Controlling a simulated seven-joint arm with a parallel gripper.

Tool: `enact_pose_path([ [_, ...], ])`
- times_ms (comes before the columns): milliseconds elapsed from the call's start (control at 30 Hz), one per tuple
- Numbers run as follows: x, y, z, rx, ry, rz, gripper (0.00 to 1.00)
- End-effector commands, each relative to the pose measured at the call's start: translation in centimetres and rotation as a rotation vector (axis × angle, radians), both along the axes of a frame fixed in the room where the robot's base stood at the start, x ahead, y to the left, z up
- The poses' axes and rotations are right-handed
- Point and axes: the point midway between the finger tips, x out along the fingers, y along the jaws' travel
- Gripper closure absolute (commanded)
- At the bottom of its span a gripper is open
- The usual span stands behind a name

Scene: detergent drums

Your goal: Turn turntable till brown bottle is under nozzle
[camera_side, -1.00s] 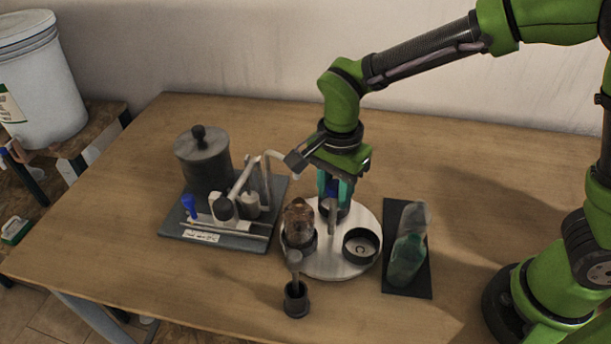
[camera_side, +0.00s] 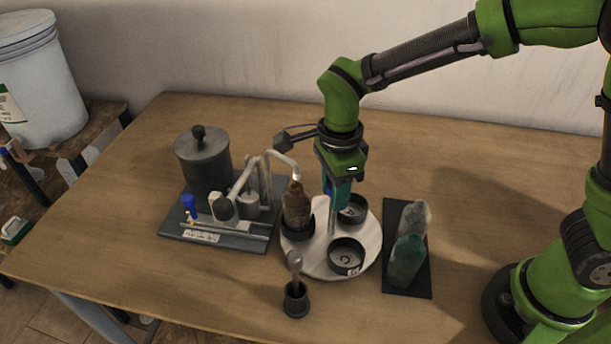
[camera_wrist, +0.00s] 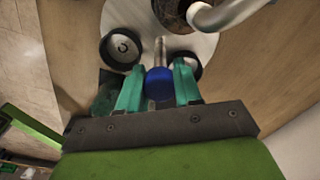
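The brown bottle (camera_side: 297,208) stands upright in a dark cup on the left of the round pale turntable (camera_side: 318,268). The white nozzle (camera_side: 296,176) ends right at or just above the bottle's top in the side view. In the wrist view the pipe (camera_wrist: 225,14) overlaps the brown bottle (camera_wrist: 172,12); the exact gap is unclear. Two empty dark cups, one in front (camera_side: 346,257) and one behind (camera_side: 353,210), share the turntable. My gripper (camera_wrist: 159,80) has its teal fingers on both sides of a blue knob (camera_wrist: 158,85), apparently closed on it, beside the turntable's grey post (camera_wrist: 160,50).
A grey base (camera_side: 215,234) left of the turntable carries a dark lidded pot (camera_side: 203,160) and the pipework. A dark mat (camera_side: 420,284) with greenish bottle shapes (camera_side: 405,260) lies at right. A small dark holder (camera_side: 296,301) with a grey-topped rod stands in front.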

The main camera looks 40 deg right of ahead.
Motion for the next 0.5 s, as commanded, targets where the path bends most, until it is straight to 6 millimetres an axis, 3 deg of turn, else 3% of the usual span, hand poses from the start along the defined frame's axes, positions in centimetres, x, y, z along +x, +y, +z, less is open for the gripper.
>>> enact_pose_path([
  [33, -0.11, 0.05, 0.0, 0.001, 0.003, 0.001, 0.6],
  [133, -0.09, 0.05, 0.0, 0.001, 0.002, 0.001, 0.47],
  [500, 0.02, 0.04, 0.71, 0.001, 0.0, 0.002, 0.47],
])
